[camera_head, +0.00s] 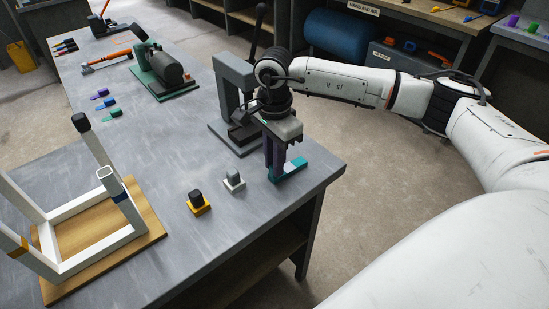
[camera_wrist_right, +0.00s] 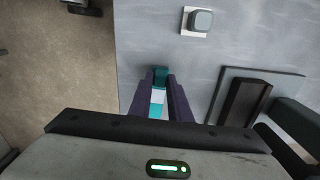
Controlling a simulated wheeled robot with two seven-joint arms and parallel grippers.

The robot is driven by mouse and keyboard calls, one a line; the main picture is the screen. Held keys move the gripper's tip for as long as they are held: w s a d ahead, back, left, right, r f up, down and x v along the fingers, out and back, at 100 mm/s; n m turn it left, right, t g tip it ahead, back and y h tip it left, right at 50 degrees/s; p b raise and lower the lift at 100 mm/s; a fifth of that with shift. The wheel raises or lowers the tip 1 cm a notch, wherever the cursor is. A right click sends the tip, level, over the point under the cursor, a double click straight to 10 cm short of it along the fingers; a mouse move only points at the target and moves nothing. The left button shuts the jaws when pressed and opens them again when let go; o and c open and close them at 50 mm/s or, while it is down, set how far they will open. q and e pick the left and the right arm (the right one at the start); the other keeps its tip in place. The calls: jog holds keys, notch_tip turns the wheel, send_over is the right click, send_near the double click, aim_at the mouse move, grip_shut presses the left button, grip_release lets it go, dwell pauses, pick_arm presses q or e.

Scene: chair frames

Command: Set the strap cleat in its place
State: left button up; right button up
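A teal piece with a white section, which I take to be the strap cleat (camera_head: 291,170), lies at the near right corner of the grey bench. In the right wrist view the cleat (camera_wrist_right: 160,75) shows between my fingers. My right gripper (camera_head: 275,168) points down, with its dark purple fingers at the cleat. In the wrist view the right gripper (camera_wrist_right: 160,86) has one finger on each side of the cleat. Whether the fingers press on it I cannot tell. A white chair frame (camera_head: 92,250) stands at the left on a wooden board. My left gripper is not in view.
A dark grey press (camera_head: 235,85) stands close behind my right gripper. A white block with a grey cap (camera_head: 234,181) and a yellow block with a black cap (camera_head: 198,203) stand between the cleat and the frame. A green machine (camera_head: 160,72) and tools lie farther back.

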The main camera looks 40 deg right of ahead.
jog(key=shift+r, duration=0.15)
grip_shut()
jog(key=shift+r+p, duration=1.6)
jog(key=shift+r, duration=0.85)
jog(key=shift+a, duration=0.1)
